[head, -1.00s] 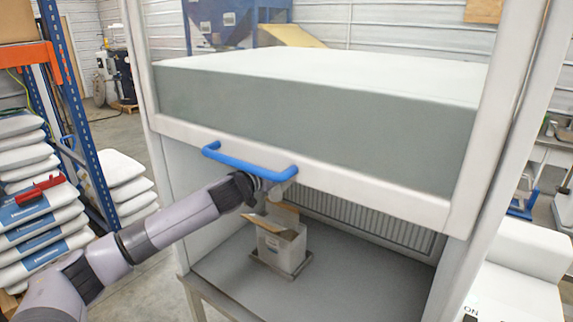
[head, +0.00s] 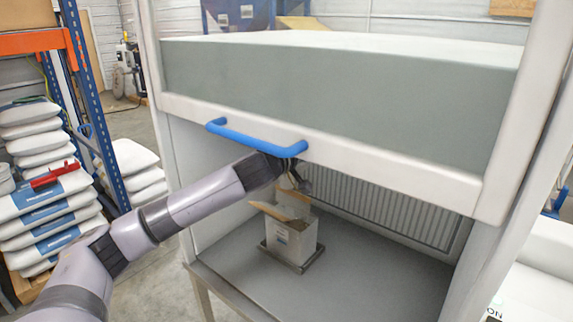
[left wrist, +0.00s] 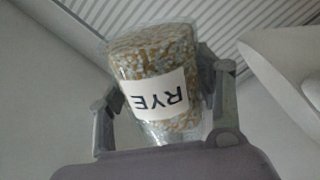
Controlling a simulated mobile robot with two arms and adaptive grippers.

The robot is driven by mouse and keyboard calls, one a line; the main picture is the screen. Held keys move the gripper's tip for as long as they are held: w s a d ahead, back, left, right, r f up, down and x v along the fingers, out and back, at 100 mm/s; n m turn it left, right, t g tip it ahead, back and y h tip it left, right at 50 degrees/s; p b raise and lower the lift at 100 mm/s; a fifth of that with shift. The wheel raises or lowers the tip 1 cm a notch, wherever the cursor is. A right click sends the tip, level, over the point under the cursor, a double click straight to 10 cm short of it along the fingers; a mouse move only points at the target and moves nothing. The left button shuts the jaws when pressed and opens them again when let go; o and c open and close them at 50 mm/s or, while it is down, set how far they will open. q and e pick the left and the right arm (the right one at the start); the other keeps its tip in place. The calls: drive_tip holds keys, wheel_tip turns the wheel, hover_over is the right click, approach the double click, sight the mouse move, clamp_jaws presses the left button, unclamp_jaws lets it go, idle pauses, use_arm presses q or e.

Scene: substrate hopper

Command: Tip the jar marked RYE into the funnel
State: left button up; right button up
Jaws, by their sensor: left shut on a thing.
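The clear jar (left wrist: 155,62) with a white label reading RYE is between the fingers of my left gripper (left wrist: 160,100), shut on it. In the left wrist view the label is upside down and brown and pale grains show inside. In the head view my left gripper (head: 301,181) is inside the cabinet, below the blue handle and above an open box; I cannot make out the jar there. A white sloped shape (left wrist: 285,65) at the right of the left wrist view may be the funnel; I cannot tell. My right gripper is not in view.
The cabinet's raised front panel (head: 340,150) with its blue handle (head: 255,137) hangs close over my left arm. An open carton (head: 290,238) stands on a small plate on the grey cabinet floor (head: 370,285), which is otherwise clear. Stacked bags (head: 50,215) stand at left.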

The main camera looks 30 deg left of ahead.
use_arm(q)
drive_tip(key=shift+s+f+n+b, duration=0.15)
drive_tip(key=shift+f+n+b, duration=0.2)
drive_tip(key=shift+n, duration=0.45)
drive_tip(key=shift+n+b, duration=0.3)
drive_tip(key=shift+n, duration=0.2)
drive_tip(key=n, duration=0.1)
drive_tip(key=f+n, duration=0.1)
drive_tip(key=shift+a+n+b, duration=0.1)
drive_tip(key=shift+n+b, duration=0.2)
drive_tip(key=shift+b, duration=0.1)
drive_tip(key=shift+w+a+r+n+p, duration=0.2)
drive_tip(key=shift+n+p, duration=0.15)
drive_tip(key=shift+n, duration=0.25)
drive_tip(key=n+p, duration=0.1)
drive_tip(key=a+r+n+p, duration=0.1)
drive_tip(key=n+p, duration=0.1)
drive_tip(key=shift+a+r, duration=0.15)
drive_tip(key=shift+r, duration=0.1)
drive_tip(key=shift+s+a+n+p, duration=0.1)
drive_tip(key=shift+a+n+p, duration=0.1)
drive_tip(key=shift+n+p, duration=0.4)
drive_tip(key=shift+n, duration=0.3)
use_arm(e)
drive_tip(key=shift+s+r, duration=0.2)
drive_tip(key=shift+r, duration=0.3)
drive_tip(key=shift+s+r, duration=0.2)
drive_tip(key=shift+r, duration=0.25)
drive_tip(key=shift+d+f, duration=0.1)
